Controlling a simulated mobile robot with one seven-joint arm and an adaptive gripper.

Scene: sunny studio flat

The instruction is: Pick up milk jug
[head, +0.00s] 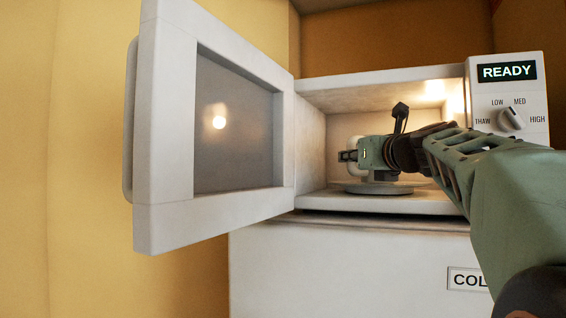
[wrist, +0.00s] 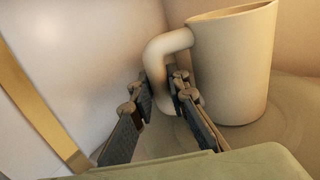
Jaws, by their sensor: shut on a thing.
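The milk jug (wrist: 236,65), cream-coloured and upright, stands on the turntable (head: 378,188) inside the open microwave (head: 330,98). Its handle (wrist: 168,45) points left in the wrist view. My gripper (wrist: 158,90) is shut on the handle, with one finger on each side of its lower part. In the head view my gripper (head: 348,156) reaches into the microwave from the right and hides most of the jug. The jug's base seems to rest on the turntable.
The microwave door (head: 165,125) is swung wide open on the left. The control panel (head: 510,95) with its dial and READY display is at the right, close to my arm. A white cabinet or fridge (head: 340,265) is below. The microwave's walls surround my gripper closely.

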